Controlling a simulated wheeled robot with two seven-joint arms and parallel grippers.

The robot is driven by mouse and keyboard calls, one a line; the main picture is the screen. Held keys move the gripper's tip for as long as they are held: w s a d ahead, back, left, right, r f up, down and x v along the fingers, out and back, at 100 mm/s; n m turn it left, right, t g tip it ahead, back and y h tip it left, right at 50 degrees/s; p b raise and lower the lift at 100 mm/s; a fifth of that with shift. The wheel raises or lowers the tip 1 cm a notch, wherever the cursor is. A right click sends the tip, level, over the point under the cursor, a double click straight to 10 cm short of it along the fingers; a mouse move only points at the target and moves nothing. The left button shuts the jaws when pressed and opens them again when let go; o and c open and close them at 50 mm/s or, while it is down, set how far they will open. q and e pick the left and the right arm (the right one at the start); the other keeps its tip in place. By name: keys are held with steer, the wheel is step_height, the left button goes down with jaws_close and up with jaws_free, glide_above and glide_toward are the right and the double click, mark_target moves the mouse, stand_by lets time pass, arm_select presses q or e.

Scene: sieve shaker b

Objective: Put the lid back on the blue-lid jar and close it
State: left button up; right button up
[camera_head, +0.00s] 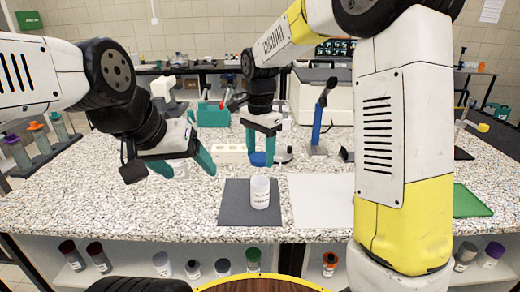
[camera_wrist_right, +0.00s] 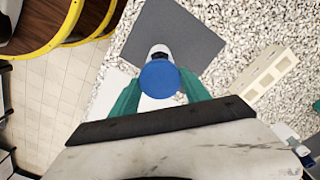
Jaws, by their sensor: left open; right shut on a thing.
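The white open jar (camera_head: 260,193) stands upright on a dark grey mat (camera_head: 234,206). The blue lid (camera_head: 258,159) is between the teal fingers of my right gripper (camera_head: 262,158), which is shut on it. In the head view the lid appears above the jar, with a gap between them. In the right wrist view the lid (camera_wrist_right: 160,79) sits between the fingertips and hides much of the jar (camera_wrist_right: 158,51) beyond it. My left gripper (camera_head: 190,169) is open and empty, left of the jar and above the table.
A white sheet (camera_head: 318,200) lies right of the mat. A white rack (camera_head: 231,153) and a blue stand (camera_head: 318,130) are behind. A green tray (camera_head: 470,201) lies at right. Capped tubes stand in a rack (camera_head: 42,145) at left. The table's left front is clear.

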steer(key=shift+f, duration=2.7)
steer(key=shift+f, duration=0.65)
steer(key=o, duration=1.4)
steer(key=shift+r, duration=3.55)
